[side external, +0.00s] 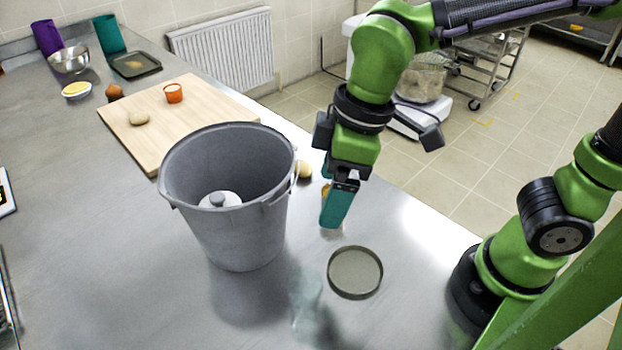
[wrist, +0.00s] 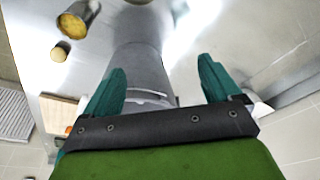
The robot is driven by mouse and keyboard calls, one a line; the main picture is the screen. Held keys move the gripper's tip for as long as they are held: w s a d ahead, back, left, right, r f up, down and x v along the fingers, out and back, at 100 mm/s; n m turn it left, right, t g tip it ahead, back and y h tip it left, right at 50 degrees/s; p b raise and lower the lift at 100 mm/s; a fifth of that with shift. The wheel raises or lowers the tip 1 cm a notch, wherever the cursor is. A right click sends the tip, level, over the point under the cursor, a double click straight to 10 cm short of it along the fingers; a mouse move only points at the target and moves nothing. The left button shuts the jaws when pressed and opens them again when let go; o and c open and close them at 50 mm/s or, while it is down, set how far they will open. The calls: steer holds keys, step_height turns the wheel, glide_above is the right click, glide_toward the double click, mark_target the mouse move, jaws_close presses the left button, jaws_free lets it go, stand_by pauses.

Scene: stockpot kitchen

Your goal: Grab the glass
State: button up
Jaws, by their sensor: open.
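A faint, clear shape that looks like the glass (side external: 306,298) stands on the steel counter (side external: 130,270) in front of the grey pot, left of a shallow round tin (side external: 355,272). Its outline is hard to make out, and I cannot pick it out in the wrist view. My gripper (side external: 337,207) points down above the counter, right of the pot and behind the tin, apart from the glass. In the wrist view my gripper (wrist: 162,80) has its teal fingers wide apart, with nothing held between them.
The tall grey pot (side external: 235,235) stands close left of my gripper, with a white-lidded thing inside. A wooden board (side external: 170,145) lies behind the pot. The counter's front left is clear.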

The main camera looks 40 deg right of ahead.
steer(key=s+a+n+g+h, duration=0.1)
steer(key=a+n+g+h, duration=0.1)
steer(key=a+n, duration=0.6)
steer(key=n, duration=0.3)
glide_above(304, 289)
steer(key=s, duration=0.2)
step_height(304, 289, down, 10)
steer(key=shift+w+a+f, duration=0.1)
steer(key=shift+a+f, duration=0.15)
steer(key=shift+f, duration=0.9)
steer(key=shift+a+f, duration=0.25)
steer(key=shift+f, duration=0.9)
steer(key=shift+w+a+f, duration=0.1)
steer(key=shift+a+f, duration=0.15)
steer(key=shift+f, duration=0.9)
steer(key=c, duration=1.2)
steer(key=shift+r, duration=0.1)
